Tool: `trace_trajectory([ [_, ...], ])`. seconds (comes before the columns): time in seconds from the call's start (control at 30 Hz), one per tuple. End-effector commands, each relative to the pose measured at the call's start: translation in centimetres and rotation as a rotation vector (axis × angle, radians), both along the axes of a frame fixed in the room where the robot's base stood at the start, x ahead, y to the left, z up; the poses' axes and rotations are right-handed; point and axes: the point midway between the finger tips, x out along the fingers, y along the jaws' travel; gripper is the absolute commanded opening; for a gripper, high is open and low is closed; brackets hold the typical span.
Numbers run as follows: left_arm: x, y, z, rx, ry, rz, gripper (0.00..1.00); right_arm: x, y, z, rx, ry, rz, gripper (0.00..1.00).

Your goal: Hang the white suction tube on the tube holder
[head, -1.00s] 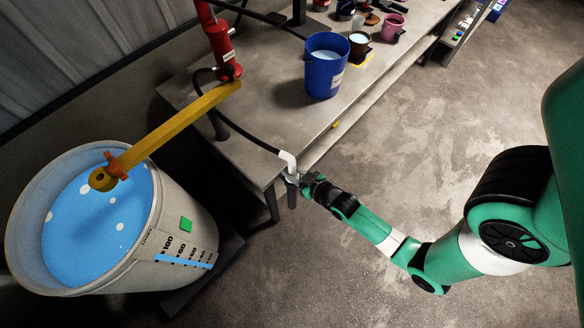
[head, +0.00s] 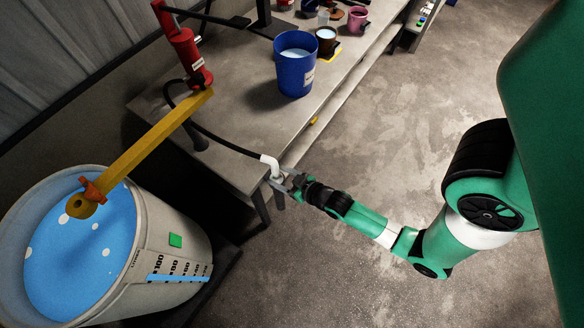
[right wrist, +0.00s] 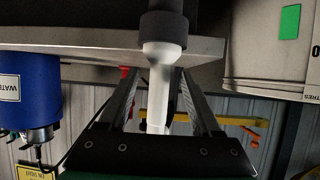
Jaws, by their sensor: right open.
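The white suction tube (head: 268,163) is a bent white pipe at the table's near corner, on the end of a black hose (head: 222,140). My right gripper (head: 280,183) is at the tube, just off the table edge. In the right wrist view, the tube (right wrist: 158,85) runs between the two spread fingers (right wrist: 162,100), with a dark collar at its upper end. The fingers are open; contact with the tube is unclear. A yellow arm (head: 145,148) with an orange clamp (head: 94,190) reaches over the barrel; I cannot tell whether it is the tube holder. My left gripper is not in view.
A large barrel (head: 170,275) of blue liquid stands at lower left. The table (head: 235,112) carries a red pump (head: 188,58), a blue bucket (head: 296,68) and small cups farther back. The floor (head: 385,115) right of the table is clear.

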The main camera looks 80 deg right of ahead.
Motion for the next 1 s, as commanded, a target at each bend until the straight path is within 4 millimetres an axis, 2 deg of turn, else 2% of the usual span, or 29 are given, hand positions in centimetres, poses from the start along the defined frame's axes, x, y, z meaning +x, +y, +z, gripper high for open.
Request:
trace_trajectory([
  [0.03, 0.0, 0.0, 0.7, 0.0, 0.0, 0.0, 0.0, -1.0, 0.6, 0.8, 0.002, 0.004, 0.0, 0.66],
  [0.2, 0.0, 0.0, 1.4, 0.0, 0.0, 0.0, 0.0, -4.3, 2.3, 2.6, -0.001, 0.003, 0.001, 0.66],
  [0.4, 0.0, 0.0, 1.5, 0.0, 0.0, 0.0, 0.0, -6.8, 3.6, 3.8, 0.0, -0.001, 0.001, 0.66],
  [1.0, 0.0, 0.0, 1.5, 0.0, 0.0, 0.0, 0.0, -7.2, 3.8, 4.1, -0.001, -0.002, 0.0, 0.66],
])
